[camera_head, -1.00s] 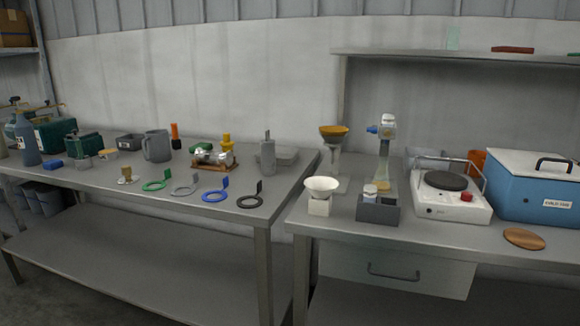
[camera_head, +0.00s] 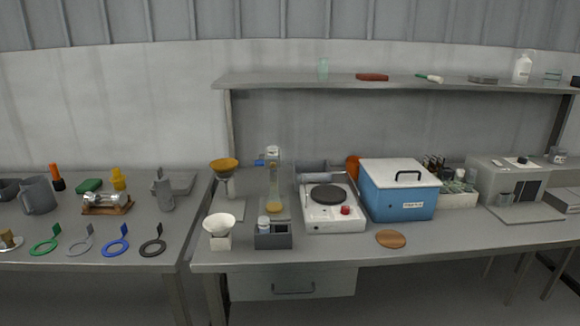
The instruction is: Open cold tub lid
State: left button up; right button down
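The cold tub (camera_head: 399,203) is a blue box with a white label on its front, standing on the right-hand bench. Its white lid (camera_head: 385,171) lies shut on top, with a black handle (camera_head: 409,175) towards the right side of the lid. Neither of my grippers shows in the head view.
A white hotplate (camera_head: 331,213) stands just left of the tub, and a rack of bottles (camera_head: 458,190) stands just right of it. A round wooden disc (camera_head: 391,239) lies in front. A shelf (camera_head: 400,82) runs above the bench. A grey machine (camera_head: 510,180) stands further right.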

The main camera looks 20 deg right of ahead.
aim_at(385, 173)
jog(key=z, duration=1.25)
